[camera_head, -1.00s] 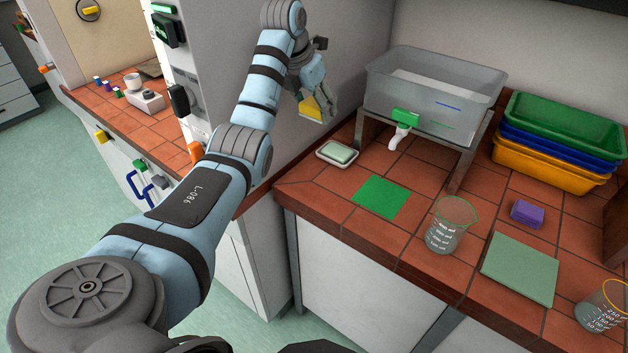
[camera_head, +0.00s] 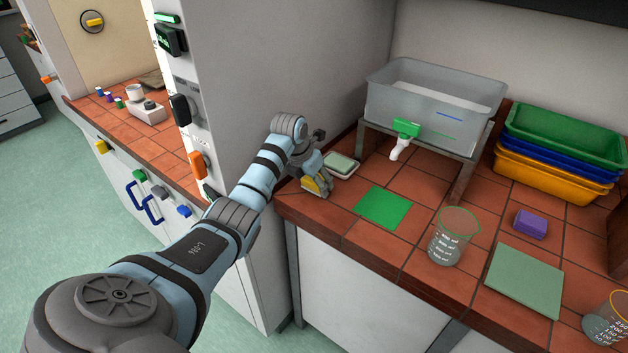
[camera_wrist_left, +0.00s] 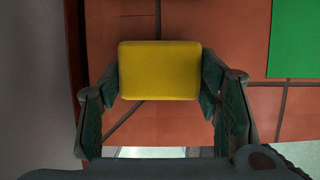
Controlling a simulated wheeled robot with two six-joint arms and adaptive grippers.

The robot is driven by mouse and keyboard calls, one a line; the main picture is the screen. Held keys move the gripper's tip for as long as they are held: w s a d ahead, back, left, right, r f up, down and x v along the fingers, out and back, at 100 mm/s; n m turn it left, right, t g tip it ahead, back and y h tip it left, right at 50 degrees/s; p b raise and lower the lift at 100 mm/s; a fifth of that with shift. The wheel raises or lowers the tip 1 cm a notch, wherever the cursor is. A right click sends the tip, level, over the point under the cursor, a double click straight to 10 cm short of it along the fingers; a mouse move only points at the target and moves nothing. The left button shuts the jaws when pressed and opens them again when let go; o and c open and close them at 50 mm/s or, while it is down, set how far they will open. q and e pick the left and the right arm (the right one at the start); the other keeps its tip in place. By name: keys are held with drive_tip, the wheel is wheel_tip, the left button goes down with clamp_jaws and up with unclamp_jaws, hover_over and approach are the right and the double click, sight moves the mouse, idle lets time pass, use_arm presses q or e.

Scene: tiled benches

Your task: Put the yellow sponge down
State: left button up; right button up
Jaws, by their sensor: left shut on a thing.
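The yellow sponge (camera_wrist_left: 160,70) is between the two fingers of my left gripper (camera_wrist_left: 162,82) in the left wrist view, with a finger against each side. My left gripper is shut on it. In the head view, the left gripper (camera_head: 318,186) is low over the left end of the tiled bench (camera_head: 330,222), and a bit of the yellow sponge (camera_head: 314,184) shows there. I cannot tell whether the sponge touches the tiles. My right gripper is not in view.
A soap dish (camera_head: 341,164) stands just behind the gripper. A green square (camera_head: 383,206) lies to the right. Further right are a beaker (camera_head: 452,238), a purple sponge (camera_head: 530,224), a pale green mat (camera_head: 524,281) and stacked trays (camera_head: 556,150). A water tank (camera_head: 430,100) stands behind.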

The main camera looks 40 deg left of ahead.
use_arm(q)
drive_tip(key=shift+f, duration=0.35)
drive_tip(key=shift+s+f+b, duration=0.2)
drive_tip(key=shift+f+b, duration=0.05)
drive_tip(key=shift+b, duration=0.1)
drive_tip(key=o, duration=0.6)
drive_tip(key=shift+d, duration=0.1)
drive_tip(key=o, duration=0.4)
drive_tip(key=shift+w+f, duration=0.15)
drive_tip(key=shift+o, duration=0.2)
